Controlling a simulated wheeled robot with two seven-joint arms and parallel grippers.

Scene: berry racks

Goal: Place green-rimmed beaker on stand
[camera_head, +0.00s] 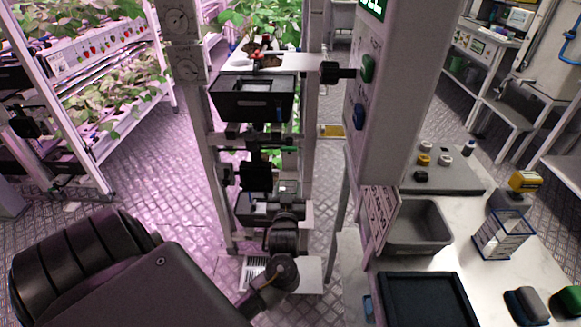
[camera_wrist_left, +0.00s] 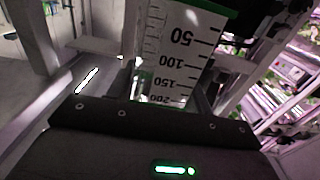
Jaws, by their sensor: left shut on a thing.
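The green-rimmed beaker (camera_wrist_left: 178,50) fills the upper middle of the left wrist view. It is pale, with a black scale from 50 to 200 and green along its upper edge. My left gripper (camera_head: 257,165) is shut on the beaker, in front of a tall metal frame; its dark body (camera_wrist_left: 150,140) crosses the lower wrist view. The fingertips are hard to make out. I cannot pick out the beaker in the head view. I cannot tell which part is the stand. My right gripper is not in view.
A black tray (camera_head: 230,104) sits in the frame above my gripper. A pale column (camera_head: 395,110) with buttons stands to its right. The worktop (camera_head: 455,258) at right holds a grey bin (camera_head: 446,240), a dark tray (camera_head: 380,290) and a wire holder (camera_head: 500,235). Plant racks stand at left.

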